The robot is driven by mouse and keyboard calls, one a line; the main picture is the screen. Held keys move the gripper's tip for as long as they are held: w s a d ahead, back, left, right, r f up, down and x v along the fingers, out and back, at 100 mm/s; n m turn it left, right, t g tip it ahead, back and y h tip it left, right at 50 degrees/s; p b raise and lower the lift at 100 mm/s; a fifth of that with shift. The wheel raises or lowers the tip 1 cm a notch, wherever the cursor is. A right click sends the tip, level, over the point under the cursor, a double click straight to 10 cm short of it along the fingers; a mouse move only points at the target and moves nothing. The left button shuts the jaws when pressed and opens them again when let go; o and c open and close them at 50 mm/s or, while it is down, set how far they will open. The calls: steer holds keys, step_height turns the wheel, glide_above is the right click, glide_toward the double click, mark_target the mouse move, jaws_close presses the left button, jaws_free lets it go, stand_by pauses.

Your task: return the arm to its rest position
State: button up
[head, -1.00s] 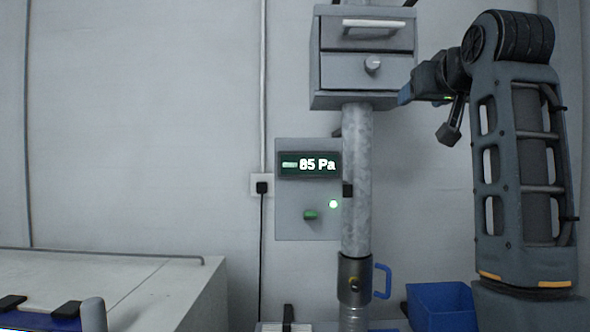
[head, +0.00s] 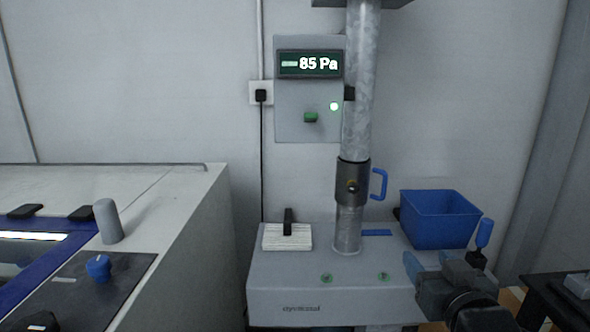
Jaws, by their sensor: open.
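My gripper (head: 418,280) is low at the right in the head view, in front of the right end of the light grey bench unit (head: 285,290). The arm's dark end links show just right of it, cut off by the bottom edge. The jaws are apart and I see nothing held between them. The rest of my arm is out of frame.
A blue bin (head: 438,220) and a blue-handled item (head: 483,235) stand close behind the gripper. A metal pipe (head: 358,110) with a blue handle rises from the unit. A display panel (head: 309,100) reads 85 Pa. A white machine (head: 190,220) stands left; a dark table (head: 545,300) right.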

steer(key=s+f, duration=0.6)
steer(key=s, duration=0.5)
steer(key=s+f, duration=0.6)
steer(key=s, duration=0.4)
steer(key=s+r, duration=0.2)
steer(key=s, duration=1)
steer(key=s+a+r+g, duration=0.1)
steer(key=s+r, duration=0.1)
steer(key=s, duration=0.9)
steer(key=shift+s+a+g+y, duration=0.15)
steer(key=shift+s+g+y, duration=0.15)
steer(key=shift+s, duration=0.05)
